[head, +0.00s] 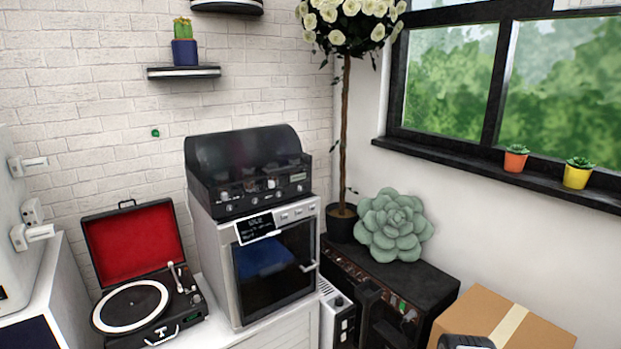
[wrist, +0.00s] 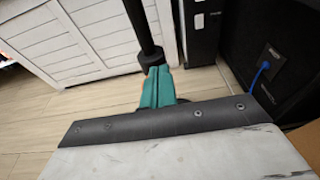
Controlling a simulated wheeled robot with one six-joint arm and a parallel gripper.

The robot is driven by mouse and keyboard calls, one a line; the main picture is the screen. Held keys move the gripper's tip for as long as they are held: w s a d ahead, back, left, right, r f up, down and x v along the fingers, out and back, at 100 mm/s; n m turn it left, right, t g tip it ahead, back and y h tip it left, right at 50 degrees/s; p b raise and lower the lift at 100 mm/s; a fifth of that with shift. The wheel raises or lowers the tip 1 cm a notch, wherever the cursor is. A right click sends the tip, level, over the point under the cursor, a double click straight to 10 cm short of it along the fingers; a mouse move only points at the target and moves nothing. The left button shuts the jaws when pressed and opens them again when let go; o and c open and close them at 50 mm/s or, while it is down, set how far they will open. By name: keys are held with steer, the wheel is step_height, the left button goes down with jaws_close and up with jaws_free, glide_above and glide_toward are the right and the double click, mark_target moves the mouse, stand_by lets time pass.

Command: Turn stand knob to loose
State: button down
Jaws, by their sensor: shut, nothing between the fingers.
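I cannot make out a knob that clearly belongs to a stand. In the wrist view a black pole (wrist: 141,25) with a thicker black collar (wrist: 151,56) meets a teal bracket (wrist: 158,88). The bracket sits behind a dark riveted strip (wrist: 165,124) along the edge of a pale marbled slab (wrist: 190,158). Whether these parts form the stand I cannot tell. My gripper's fingers show in neither view. A dark rounded piece at the bottom right edge of the head view may be part of my arm.
A red-lined record player (head: 135,245) stands left of a white-sided oven (head: 275,270) carrying a black unit with knobs (head: 250,190). A dark cabinet (head: 425,275) and a cardboard box (head: 500,325) are at right. Wood floor (wrist: 50,120) shows in the wrist view.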

steer(key=shift+s+a+r, duration=0.1)
steer(key=shift+s+a, duration=0.2)
steer(key=shift+a, duration=0.1)
steer(key=shift+s+a, duration=0.45)
steer(key=shift+a, duration=0.15)
stand_by(0.6)
steer(key=shift+a, duration=0.1)
steer(key=s+d, duration=0.3)
steer(key=s, duration=0.2)
steer(key=shift+d+r, duration=0.2)
steer(key=shift+r, duration=0.05)
stand_by(0.4)
